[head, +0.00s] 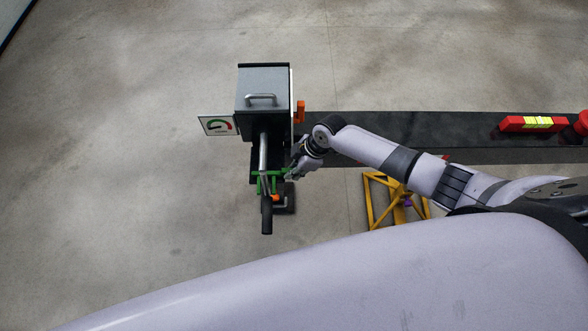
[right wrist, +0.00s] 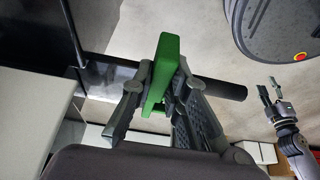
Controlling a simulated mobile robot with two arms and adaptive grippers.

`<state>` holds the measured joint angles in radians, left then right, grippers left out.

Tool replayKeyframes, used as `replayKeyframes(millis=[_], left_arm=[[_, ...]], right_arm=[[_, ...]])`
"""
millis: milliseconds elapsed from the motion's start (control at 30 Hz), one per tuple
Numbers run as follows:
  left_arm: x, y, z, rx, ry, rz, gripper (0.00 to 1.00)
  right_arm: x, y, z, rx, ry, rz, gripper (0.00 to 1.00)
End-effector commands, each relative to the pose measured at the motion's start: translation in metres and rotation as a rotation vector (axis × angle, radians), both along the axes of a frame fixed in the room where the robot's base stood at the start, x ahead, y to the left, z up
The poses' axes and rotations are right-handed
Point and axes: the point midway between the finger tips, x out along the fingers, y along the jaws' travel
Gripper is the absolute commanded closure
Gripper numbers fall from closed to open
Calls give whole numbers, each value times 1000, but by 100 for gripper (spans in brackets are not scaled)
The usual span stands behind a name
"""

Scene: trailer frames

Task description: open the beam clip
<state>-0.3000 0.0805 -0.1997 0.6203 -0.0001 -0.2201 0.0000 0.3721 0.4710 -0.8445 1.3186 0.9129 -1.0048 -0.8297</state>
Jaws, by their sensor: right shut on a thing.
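A green clip part (head: 272,181) sits at the near end of the trailer frame's front, around or beside a grey post with a dark handle below it. In the right wrist view the green bar (right wrist: 162,75) stands between my fingers. My right gripper (head: 295,168) is at the right side of the green part and shut on it; its fingers also show in the right wrist view (right wrist: 166,76). My left gripper (right wrist: 270,91) shows at the right of the right wrist view, its fingers apart and empty. It is not seen in the head view.
A grey box with a handle (head: 264,90) stands on the frame above the green part, with a gauge sign (head: 217,126) at its left. A dark beam (head: 400,127) runs right to a red and yellow block (head: 537,123). A yellow stand (head: 376,197) is below. Floor at left is clear.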

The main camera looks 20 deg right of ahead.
Motion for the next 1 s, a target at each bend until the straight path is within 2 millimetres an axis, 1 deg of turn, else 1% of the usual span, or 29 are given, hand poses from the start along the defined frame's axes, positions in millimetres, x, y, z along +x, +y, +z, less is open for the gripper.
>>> replayKeyframes(millis=[33,100,233,500,533,700,767,1000], left_arm=[[0,0,-7,0,0,0,60],[0,0,-16,0,0,0,60],[0,0,-26,-1,0,0,60],[0,-1,-23,-1,0,-1,60],[0,-1,-23,-1,0,-1,60],[0,-1,-23,-1,0,-1,60],[0,-1,-23,-1,0,-1,60],[-1,-1,-23,-1,0,0,60]], right_arm=[[8,-2,-3,-2,-5,-2,100],[18,-5,-4,-1,-7,-4,100],[33,-9,-2,0,-7,-3,100],[33,-9,1,1,-3,-1,100],[33,-9,1,1,-3,-1,84],[33,-9,1,1,-3,-1,73],[33,-9,1,0,-2,-1,69],[33,-9,0,0,-2,-1,68]])
